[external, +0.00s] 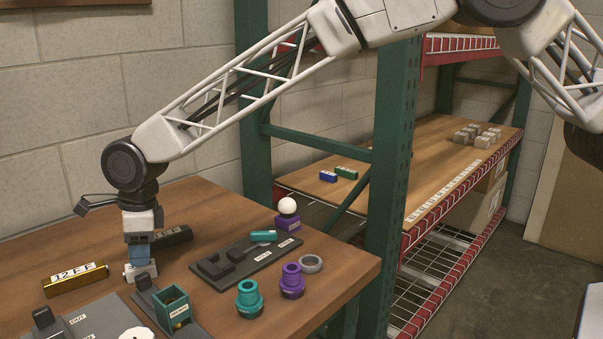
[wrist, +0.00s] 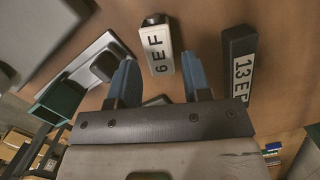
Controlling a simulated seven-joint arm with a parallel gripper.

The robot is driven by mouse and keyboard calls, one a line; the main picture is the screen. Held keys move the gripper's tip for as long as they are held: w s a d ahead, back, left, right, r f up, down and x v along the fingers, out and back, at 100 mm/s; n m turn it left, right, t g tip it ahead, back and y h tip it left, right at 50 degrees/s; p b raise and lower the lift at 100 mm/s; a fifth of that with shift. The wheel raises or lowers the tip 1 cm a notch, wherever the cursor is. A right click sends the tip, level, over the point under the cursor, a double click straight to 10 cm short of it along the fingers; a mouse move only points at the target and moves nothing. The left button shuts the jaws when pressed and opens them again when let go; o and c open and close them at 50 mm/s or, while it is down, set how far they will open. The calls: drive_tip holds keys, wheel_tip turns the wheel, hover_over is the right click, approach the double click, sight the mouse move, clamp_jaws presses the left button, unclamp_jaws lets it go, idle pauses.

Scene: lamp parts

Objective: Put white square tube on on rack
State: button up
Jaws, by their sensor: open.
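The white square tube (wrist: 161,60) has a dark end and a printed label reading like "6 E F". In the wrist view it lies between and just ahead of my two blue fingertips. My gripper (wrist: 157,72) is open, with a gap on both sides of the tube. In the external view my gripper (external: 138,252) points down over the table, and the white tube (external: 141,271) shows at its fingertips, partly hidden. The rack (external: 425,165) stands at the right, with green posts, a wooden shelf and a red front edge carrying a strip of labels.
A gold tube (external: 76,280) and a black tube (external: 172,237) lie near my gripper. Fixtures, a green box (external: 173,308), teal (external: 249,299) and purple (external: 292,281) parts crowd the table front. Blue (external: 328,176) and green (external: 346,172) tubes lie on the rack shelf. A green post (external: 390,150) stands between.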

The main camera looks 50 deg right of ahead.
drive_tip(key=shift+a+f, duration=0.15)
drive_tip(key=shift+f, duration=0.85)
drive_tip(key=shift+a+f, duration=0.15)
drive_tip(key=shift+f, duration=0.8)
drive_tip(key=shift+c, duration=0.4)
drive_tip(key=c, duration=0.7)
drive_tip(key=shift+r, duration=0.15)
drive_tip(key=shift+r, duration=1.5)
drive_tip(key=shift+s+d+r, duration=0.1)
drive_tip(key=shift+r, duration=0.1)
drive_tip(key=s+d, duration=0.3)
drive_tip(key=s, duration=0.1)
drive_tip(key=s+d+r, duration=0.1)
drive_tip(key=s+d, duration=0.2)
drive_tip(key=s, duration=0.1)
drive_tip(key=s+d, duration=0.3)
drive_tip(key=s, duration=0.1)
drive_tip(key=shift+s+d+r, duration=0.2)
drive_tip(key=shift+s+d, duration=0.05)
